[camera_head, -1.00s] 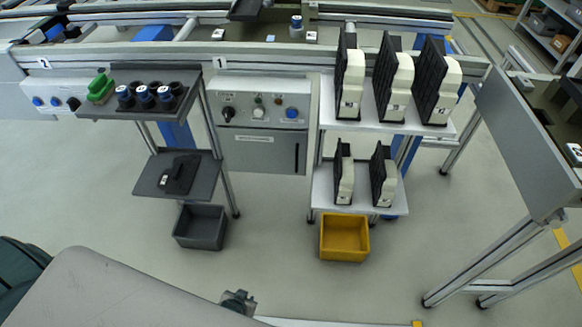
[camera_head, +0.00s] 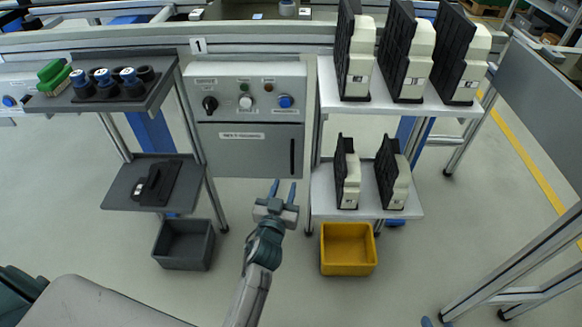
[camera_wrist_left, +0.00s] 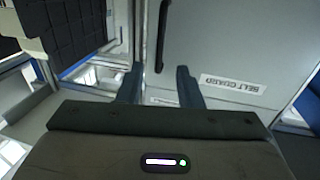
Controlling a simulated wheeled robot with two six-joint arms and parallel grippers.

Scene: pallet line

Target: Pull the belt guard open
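The belt guard (camera_head: 235,155) is a grey panel with a white label, below the control box. It looks closed. Its dark vertical handle (camera_head: 292,157) is near its right edge. My left gripper (camera_head: 283,188) is open and empty, with two blue-grey fingers pointing up, just below the handle in the picture. In the left wrist view the belt guard (camera_wrist_left: 222,45) fills the upper right. The handle (camera_wrist_left: 161,35) lies ahead, between the lines of the open fingers (camera_wrist_left: 159,85), apart from them. Only a blue tip of my right gripper (camera_head: 426,321) shows at the bottom edge.
The control box (camera_head: 248,92) has a knob and buttons. A white two-level shelf (camera_head: 395,105) with black-and-cream parts stands right of the guard. A yellow bin (camera_head: 347,248) and a grey bin (camera_head: 183,243) sit on the floor. Dark shelves (camera_head: 120,104) stand left.

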